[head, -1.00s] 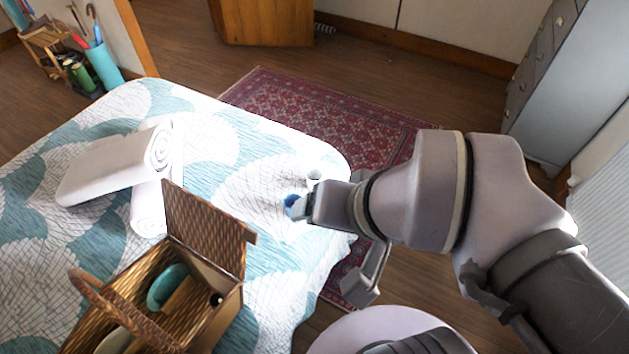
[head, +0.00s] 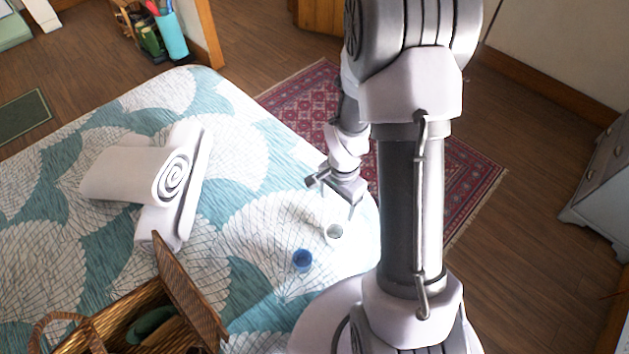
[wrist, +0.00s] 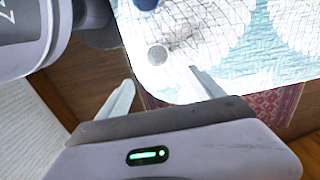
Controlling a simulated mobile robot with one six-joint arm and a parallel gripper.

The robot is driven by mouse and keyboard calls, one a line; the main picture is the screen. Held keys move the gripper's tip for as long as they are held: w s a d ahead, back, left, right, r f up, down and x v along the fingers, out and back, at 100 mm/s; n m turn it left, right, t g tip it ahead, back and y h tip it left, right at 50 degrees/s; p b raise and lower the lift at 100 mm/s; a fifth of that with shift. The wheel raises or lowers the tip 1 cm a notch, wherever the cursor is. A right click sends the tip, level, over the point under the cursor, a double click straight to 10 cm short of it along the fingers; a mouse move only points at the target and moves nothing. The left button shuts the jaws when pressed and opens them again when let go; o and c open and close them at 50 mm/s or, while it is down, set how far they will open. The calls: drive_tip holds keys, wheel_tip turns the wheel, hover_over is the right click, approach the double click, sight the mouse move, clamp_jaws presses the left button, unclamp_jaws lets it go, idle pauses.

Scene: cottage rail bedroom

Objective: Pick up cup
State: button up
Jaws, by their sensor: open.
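A white cup (head: 334,231) stands on the patterned bedspread (head: 250,240) near the bed's corner. A blue cup (head: 302,260) stands close to it, a little nearer and to the left. My gripper (head: 337,200) is above the bed corner, just behind the white cup in the head view, open and empty. In the wrist view the white cup (wrist: 158,54) shows beyond the gap between the open fingers (wrist: 161,78), apart from them. The blue cup (wrist: 146,4) is partly cut off at that view's top edge.
Rolled white towels (head: 130,175) lie on the bed to the left. An open wicker basket (head: 190,300) with its lid raised stands at the near left. A red rug (head: 470,190) lies on the floor beyond the bed. A grey dresser (head: 600,185) stands at the right.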

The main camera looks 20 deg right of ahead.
drive_tip(key=b, duration=0.4)
hover_over(334, 238)
drive_tip(key=f, duration=1.1)
drive_tip(key=shift+s+a+f, duration=0.15)
drive_tip(key=shift+s+f, duration=0.05)
drive_tip(key=shift+f, duration=0.2)
wheel_tip(334, 238, down, 5)
drive_tip(key=b, duration=0.2)
drive_tip(key=shift+w+f+b, duration=0.1)
drive_tip(key=shift+f+b, duration=0.05)
drive_tip(key=shift+b, duration=0.25)
drive_tip(key=c, duration=1.5)
